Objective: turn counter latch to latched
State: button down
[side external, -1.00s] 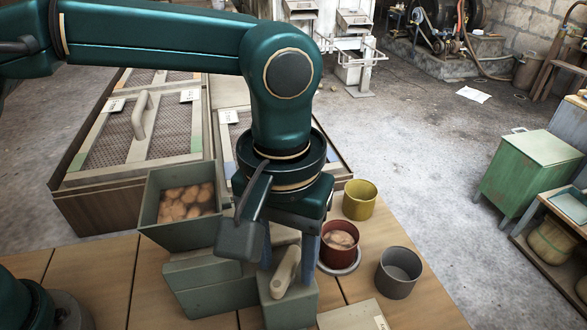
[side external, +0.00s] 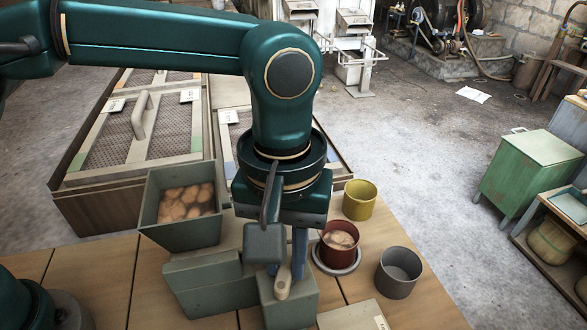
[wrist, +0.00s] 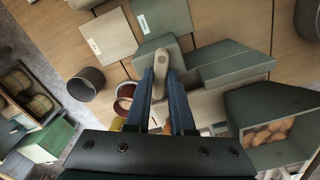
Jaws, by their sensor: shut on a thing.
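The counter latch is a beige lever (side external: 283,283) on top of a grey-green block (side external: 292,308) at the front of the wooden counter. In the wrist view the lever (wrist: 161,62) sits between my two blue fingers, its rounded end sticking out past the tips. My gripper (side external: 285,264) points down over the block and is shut on the lever; it also shows in the wrist view (wrist: 161,80). In the side view my fingers and wrist hide the lever's far part.
A green bin of potatoes or eggs (side external: 155,225) stands left of my gripper. A red pot (side external: 338,257) on a round plate is close on the right, with a yellow pot (side external: 359,200) behind and a grey pot (side external: 399,272) further right. Another grey-green block (side external: 208,290) adjoins on the left.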

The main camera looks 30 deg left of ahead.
aim_at(286, 266)
jog(key=shift+n, duration=2.6)
jog(key=c, duration=0.8)
grip_release()
jog(key=shift+r, duration=2.55)
